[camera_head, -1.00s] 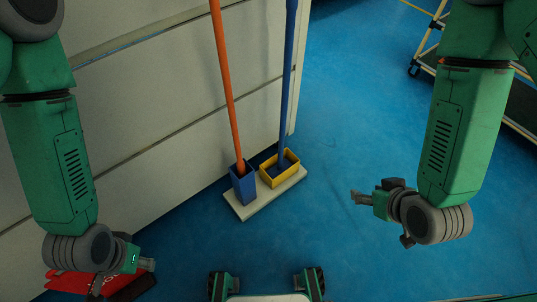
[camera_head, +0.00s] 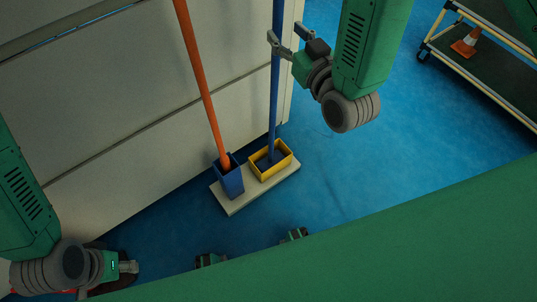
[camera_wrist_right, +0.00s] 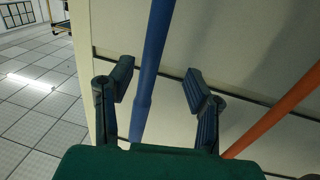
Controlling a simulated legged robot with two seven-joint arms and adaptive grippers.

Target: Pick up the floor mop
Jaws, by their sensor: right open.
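A long blue handle (camera_head: 274,95) stands upright, its foot in a yellow bin (camera_head: 284,164). A long orange handle (camera_head: 200,80) leans beside it, its foot in a blue bin (camera_head: 231,184). I cannot tell from their hidden ends which is the mop. My right gripper (camera_head: 285,34) is open at the upper part of the blue handle. In the right wrist view the blue handle (camera_wrist_right: 153,60) runs between the open fingers, nearer the left one, with no grip on it. The orange handle (camera_wrist_right: 280,108) passes to the right there. My left gripper (camera_head: 130,267) is low at the left; its jaw state is unclear.
Both bins stand on a pale base (camera_head: 237,207) beside a white panel wall (camera_head: 110,120). A cart (camera_head: 480,70) with an orange cone (camera_head: 466,45) stands at the upper right. Blue floor (camera_head: 370,160) is clear right of the bins.

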